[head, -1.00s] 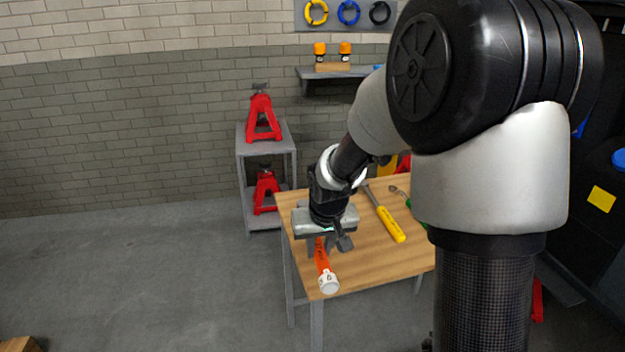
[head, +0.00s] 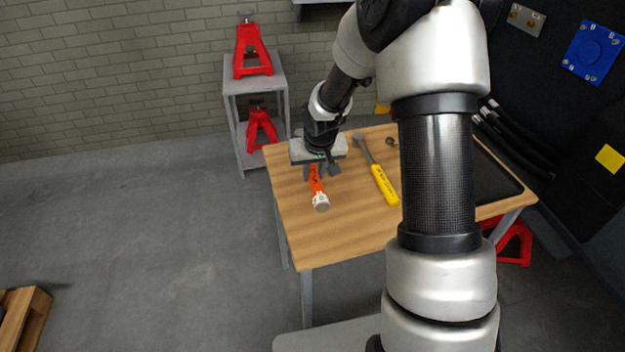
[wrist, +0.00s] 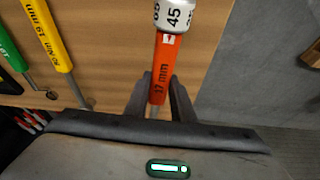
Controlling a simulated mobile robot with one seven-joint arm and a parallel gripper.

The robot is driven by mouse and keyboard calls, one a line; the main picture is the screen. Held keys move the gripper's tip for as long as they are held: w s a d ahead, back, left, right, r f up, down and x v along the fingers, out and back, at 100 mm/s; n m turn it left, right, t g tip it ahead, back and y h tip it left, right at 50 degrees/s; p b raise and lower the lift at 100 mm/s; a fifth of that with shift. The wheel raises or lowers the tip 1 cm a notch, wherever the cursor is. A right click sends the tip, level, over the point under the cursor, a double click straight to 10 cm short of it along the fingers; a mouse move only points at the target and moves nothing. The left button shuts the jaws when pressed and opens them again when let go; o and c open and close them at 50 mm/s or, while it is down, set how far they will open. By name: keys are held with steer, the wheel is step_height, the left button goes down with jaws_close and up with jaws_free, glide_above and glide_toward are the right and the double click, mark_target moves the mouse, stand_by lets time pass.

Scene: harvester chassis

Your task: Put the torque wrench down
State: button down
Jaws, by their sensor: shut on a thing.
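The orange torque wrench (head: 317,187) has a white scaled end (head: 321,204) and is marked 17 mm in the wrist view (wrist: 163,75). My gripper (head: 314,173) is shut on its orange handle, with one finger on each side in the wrist view (wrist: 158,92). The wrench is over the left part of the wooden table (head: 350,235), its white end toward the table's front. I cannot tell whether it touches the wood. Its far end is hidden behind my gripper.
A yellow 19 mm wrench (head: 384,185) lies to the right on the table. A green-handled tool (wrist: 10,50) shows beside it in the wrist view. A dark tray (head: 490,180) is at the table's right. The table's front is bare.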

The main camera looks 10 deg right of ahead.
steer(key=shift+f, duration=2)
steer(key=shift+b, duration=0.3)
steer(key=shift+f, duration=0.25)
steer(key=c, duration=1.5)
jaws_free()
